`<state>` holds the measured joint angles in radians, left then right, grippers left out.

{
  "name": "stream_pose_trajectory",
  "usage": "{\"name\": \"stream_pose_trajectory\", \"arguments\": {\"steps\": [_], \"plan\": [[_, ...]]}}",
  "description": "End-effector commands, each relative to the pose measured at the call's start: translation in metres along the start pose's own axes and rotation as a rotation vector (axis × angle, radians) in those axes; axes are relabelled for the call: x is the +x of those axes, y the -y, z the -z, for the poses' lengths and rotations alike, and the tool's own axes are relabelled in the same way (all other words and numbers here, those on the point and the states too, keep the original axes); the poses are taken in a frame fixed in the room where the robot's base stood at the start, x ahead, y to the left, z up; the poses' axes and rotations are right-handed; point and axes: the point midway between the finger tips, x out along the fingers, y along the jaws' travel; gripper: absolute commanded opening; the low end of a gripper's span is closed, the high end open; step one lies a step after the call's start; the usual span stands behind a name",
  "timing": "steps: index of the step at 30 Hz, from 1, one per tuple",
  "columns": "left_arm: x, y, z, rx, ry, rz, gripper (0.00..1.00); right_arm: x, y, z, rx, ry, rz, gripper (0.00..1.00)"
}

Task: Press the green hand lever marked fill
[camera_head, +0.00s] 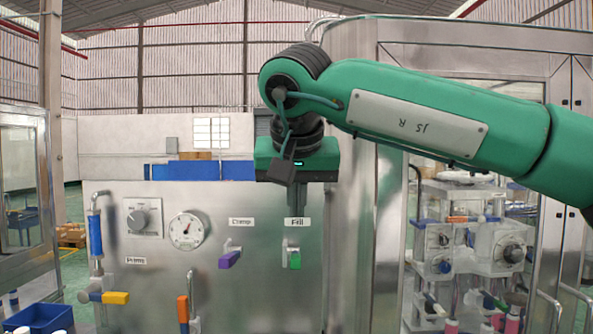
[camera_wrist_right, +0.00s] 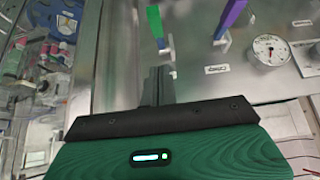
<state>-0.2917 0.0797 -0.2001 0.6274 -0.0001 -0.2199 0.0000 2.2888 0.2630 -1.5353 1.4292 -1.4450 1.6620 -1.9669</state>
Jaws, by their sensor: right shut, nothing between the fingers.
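The green hand lever (camera_head: 294,259) sits on the metal panel under the label "Fill" (camera_head: 297,222). It also shows at the top of the right wrist view (camera_wrist_right: 155,22), just beyond my fingertips. My right gripper (camera_head: 296,208) is shut and empty, pointing down in front of the panel above the lever, its tips close to the label. My left gripper is not in view.
A purple lever (camera_head: 230,259) under "Clamp" is left of the green one. Further left are a gauge (camera_head: 188,230), a knob (camera_head: 140,217), and orange (camera_head: 183,309) and yellow (camera_head: 115,297) levers. A metal-framed cabinet (camera_head: 349,230) stands to the right.

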Motion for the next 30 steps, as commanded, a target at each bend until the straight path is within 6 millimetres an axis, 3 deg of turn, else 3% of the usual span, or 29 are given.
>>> {"name": "stream_pose_trajectory", "arguments": {"steps": [3,12,30], "plan": [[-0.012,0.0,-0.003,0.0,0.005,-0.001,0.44,0.024,-0.001,0.001,-0.002,0.004,-0.001,0.0],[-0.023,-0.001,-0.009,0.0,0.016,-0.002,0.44,0.048,0.0,-0.023,-0.002,0.0,0.0,0.0],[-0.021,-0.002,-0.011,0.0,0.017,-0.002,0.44,0.054,0.0,-0.03,0.0,-0.005,0.001,0.0]]}}
